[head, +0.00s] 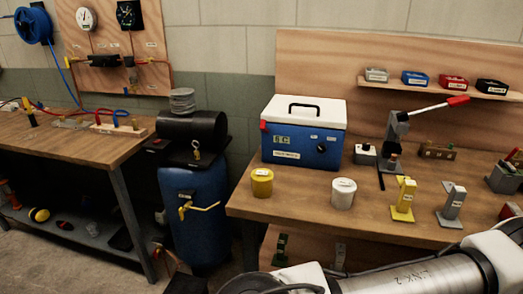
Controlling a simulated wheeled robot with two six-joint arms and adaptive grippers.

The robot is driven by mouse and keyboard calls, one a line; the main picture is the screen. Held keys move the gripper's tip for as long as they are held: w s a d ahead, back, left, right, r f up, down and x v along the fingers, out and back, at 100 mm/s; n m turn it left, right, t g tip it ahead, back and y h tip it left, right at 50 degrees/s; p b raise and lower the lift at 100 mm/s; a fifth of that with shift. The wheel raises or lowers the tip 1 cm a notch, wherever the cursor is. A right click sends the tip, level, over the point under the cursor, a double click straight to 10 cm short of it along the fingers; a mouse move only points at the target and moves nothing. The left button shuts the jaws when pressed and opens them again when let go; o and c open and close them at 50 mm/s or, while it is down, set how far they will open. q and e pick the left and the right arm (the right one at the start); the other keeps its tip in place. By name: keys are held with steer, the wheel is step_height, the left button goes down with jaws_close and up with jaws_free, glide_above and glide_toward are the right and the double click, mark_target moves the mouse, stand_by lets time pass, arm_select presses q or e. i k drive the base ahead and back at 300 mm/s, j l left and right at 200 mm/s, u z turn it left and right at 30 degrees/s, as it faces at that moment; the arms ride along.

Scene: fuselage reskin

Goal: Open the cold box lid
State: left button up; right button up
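The cold box (290,145) is blue with a white lid (305,111) and stands at the back left of the right-hand wooden bench. The lid lies flat on the box and looks shut. A black handle (302,107) arches up from the lid's top. A display, a dark knob and a label are on the front, and a small red part (263,125) sits at the left edge under the lid. Neither gripper is in view. A white link of one of my arms crosses the bottom right.
A yellow tub (262,182) and a white tub (343,193) stand in front of the box. A lever press (396,141) with a red-tipped handle is to its right. A blue tank (194,214) stands left of the bench.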

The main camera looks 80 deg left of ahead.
mark_target(331, 113)
steer(key=k+u, duration=0.1)
steer(key=u, duration=2.25)
